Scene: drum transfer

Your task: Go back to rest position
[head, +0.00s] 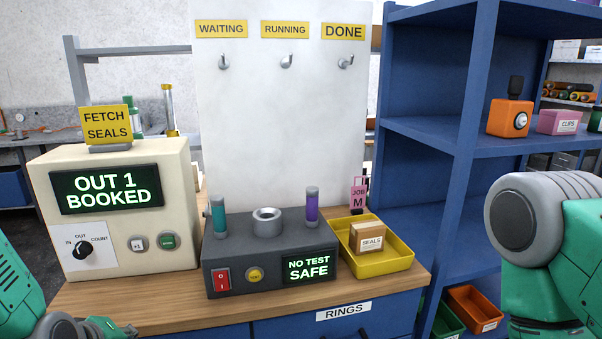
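Neither of my grippers is in the head view. A green and grey part of my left arm (30,305) shows at the lower left corner, in front of the bench's left end. A larger green and grey part of my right arm (545,240) shows at the right edge, in front of the blue shelf unit. Both arms' ends are out of the picture, so whether they hold anything cannot be seen.
The wooden bench (150,297) carries a cream counter box (118,235), a dark tester (225,255) reading "NO TEST SAFE", and a yellow tray (400,262) with a seals box (368,237). A white hook board (285,130) stands behind. The blue shelf unit (425,85) stands right.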

